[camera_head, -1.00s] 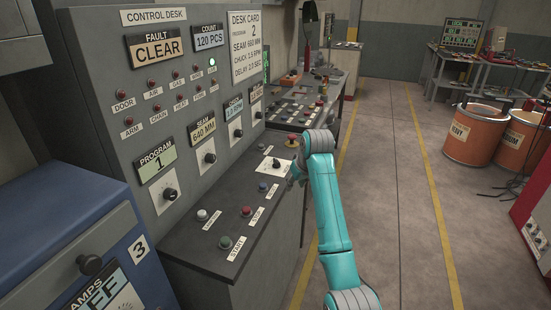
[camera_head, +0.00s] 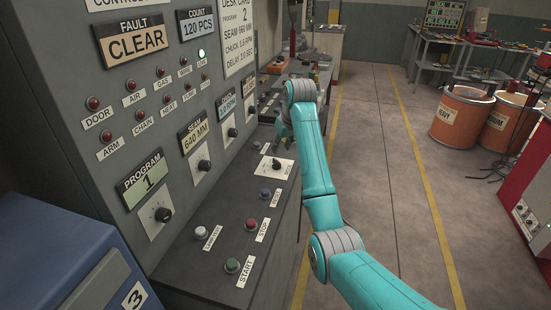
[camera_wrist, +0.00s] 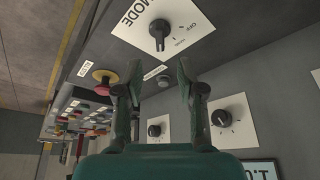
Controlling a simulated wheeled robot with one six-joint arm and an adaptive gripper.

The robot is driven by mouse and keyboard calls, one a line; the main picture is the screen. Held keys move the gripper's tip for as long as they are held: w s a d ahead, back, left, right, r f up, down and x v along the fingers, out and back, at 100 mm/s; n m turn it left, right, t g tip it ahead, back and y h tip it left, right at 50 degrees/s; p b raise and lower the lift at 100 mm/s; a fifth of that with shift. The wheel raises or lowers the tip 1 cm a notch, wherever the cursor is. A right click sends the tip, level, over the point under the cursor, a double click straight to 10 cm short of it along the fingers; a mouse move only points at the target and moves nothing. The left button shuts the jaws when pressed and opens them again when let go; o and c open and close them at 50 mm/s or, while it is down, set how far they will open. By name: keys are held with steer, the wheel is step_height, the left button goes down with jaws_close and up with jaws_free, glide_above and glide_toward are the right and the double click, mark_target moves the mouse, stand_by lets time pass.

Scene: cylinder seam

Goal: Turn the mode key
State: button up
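The mode key is a black knob (camera_wrist: 159,32) on a white plate (camera_wrist: 192,24) marked MODE, with OFF printed beside it. In the head view the mode key (camera_head: 276,163) and its plate lie on the sloping desk top. My gripper (camera_wrist: 160,82) is open and empty in the wrist view, its two fingers apart. The key lies beyond the fingertips, with no contact visible. In the head view my gripper (camera_head: 283,129) is above the desk near the plate, partly hidden by my arm.
Start (camera_head: 232,265), stop (camera_head: 251,224) and other buttons line the desk's near part. A red mushroom button (camera_wrist: 105,76) on a yellow base is near the fingers. Dial knobs (camera_wrist: 219,118) sit on the upright panel. Open floor (camera_head: 385,190) lies right of the desk.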

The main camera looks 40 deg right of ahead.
mark_target(277, 161)
steer(key=x, duration=0.8)
steer(key=shift+f, duration=0.1)
jaws_close()
